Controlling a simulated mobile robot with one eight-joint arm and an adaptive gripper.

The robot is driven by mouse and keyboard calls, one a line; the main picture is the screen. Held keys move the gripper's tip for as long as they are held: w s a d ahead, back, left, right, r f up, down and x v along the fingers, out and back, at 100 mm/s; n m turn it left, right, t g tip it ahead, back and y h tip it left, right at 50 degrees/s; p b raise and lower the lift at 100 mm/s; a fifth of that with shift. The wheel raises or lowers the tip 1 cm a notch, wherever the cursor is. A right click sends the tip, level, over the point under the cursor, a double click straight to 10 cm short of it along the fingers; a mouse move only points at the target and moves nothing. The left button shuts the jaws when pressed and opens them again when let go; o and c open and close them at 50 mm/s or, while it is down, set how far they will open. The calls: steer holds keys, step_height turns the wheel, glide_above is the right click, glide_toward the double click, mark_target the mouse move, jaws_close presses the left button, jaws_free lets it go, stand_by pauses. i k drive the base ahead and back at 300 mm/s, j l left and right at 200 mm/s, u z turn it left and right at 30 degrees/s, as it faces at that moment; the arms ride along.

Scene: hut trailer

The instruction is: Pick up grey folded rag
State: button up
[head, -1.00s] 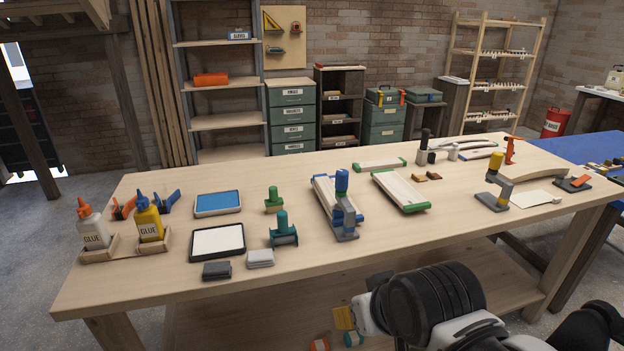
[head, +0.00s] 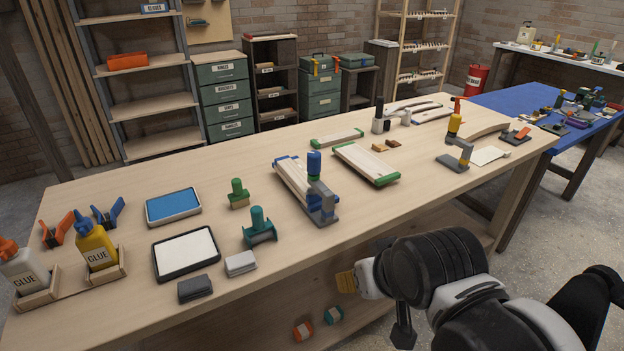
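Two small folded rags lie side by side near the table's front edge, at the left of the head view. One is dark grey (head: 195,289). The other is light grey (head: 240,263), to its right and slightly farther back. They lie in front of a black-rimmed tray with a white inside (head: 186,254). My arm reaches in at the lower right, in front of the table and well to the right of both rags. The end of my arm is partly hidden by its own links, and its fingers cannot be made out clearly.
Glue bottles in wooden holders (head: 97,248) stand left of the rags. A teal-handled tool (head: 258,227) stands close behind the light rag. A blue-and-grey clamp (head: 320,195) stands farther right.

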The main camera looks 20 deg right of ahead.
mark_target(191, 289)
steer(key=i+l+u, duration=0.1)
steer(key=l+u, duration=0.2)
steer(key=l, duration=0.3)
steer(key=l+u, duration=0.3)
steer(key=l, duration=0.3)
steer(key=l+u, duration=0.3)
steer(key=l, duration=0.3)
steer(key=l+u, duration=0.3)
steer(key=l, duration=0.35)
steer(key=k+l+u, duration=0.3)
steer(key=l, duration=0.25)
steer(key=i+l, duration=0.05)
steer(key=i, duration=0.05)
